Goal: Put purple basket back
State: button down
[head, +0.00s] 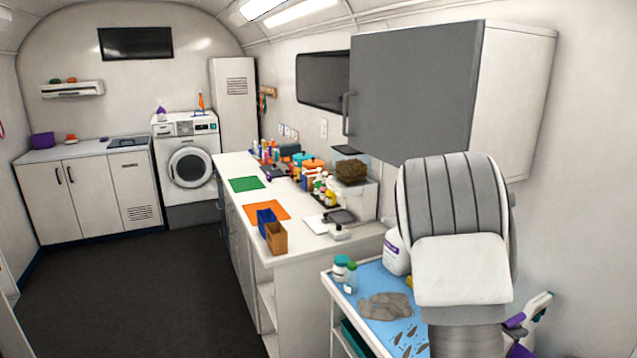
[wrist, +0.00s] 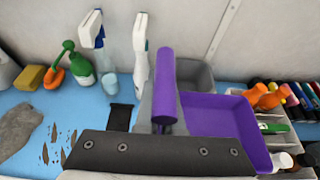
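A purple basket-like box (head: 43,140) sits on the white counter at the far left of the head view. In the wrist view, a shallow purple tray-like thing (wrist: 215,128) with sloped walls lies close below the camera, beside a thick purple handle (wrist: 165,85). I cannot tell whether this is a basket or a scoop. My gripper's dark bolted body (wrist: 150,152) crosses the bottom of the wrist view and covers part of the purple tray. My fingertips are not clearly visible, so I cannot tell whether they hold the handle.
A blue-topped trolley (head: 373,276) holds a grey cloth (wrist: 22,130), a green bottle (wrist: 80,65) and spray bottles (wrist: 140,55). A caddy (wrist: 290,145) of small items stands at right. The long white counter (head: 228,162) carries many items. The dark floor (head: 120,290) at left is clear.

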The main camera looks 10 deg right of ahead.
jog(key=shift+r+p, duration=0.3)
jog(key=shift+r, duration=0.6)
jog(key=w+a+n+t+y+b, duration=0.2)
jog(key=w+a+n+t+y, duration=0.2)
jog(key=a, duration=1.3)
jog(key=w+a+r+n+t+y+b, duration=0.1)
jog(key=w+a+n+t+y, duration=0.4)
jog(key=a, duration=1.2)
jog(key=shift+w+a+n+b, duration=0.35)
jog(key=shift+w+n+b, duration=0.2)
jog(key=shift+n, duration=0.65)
jog(key=shift+w, duration=0.1)
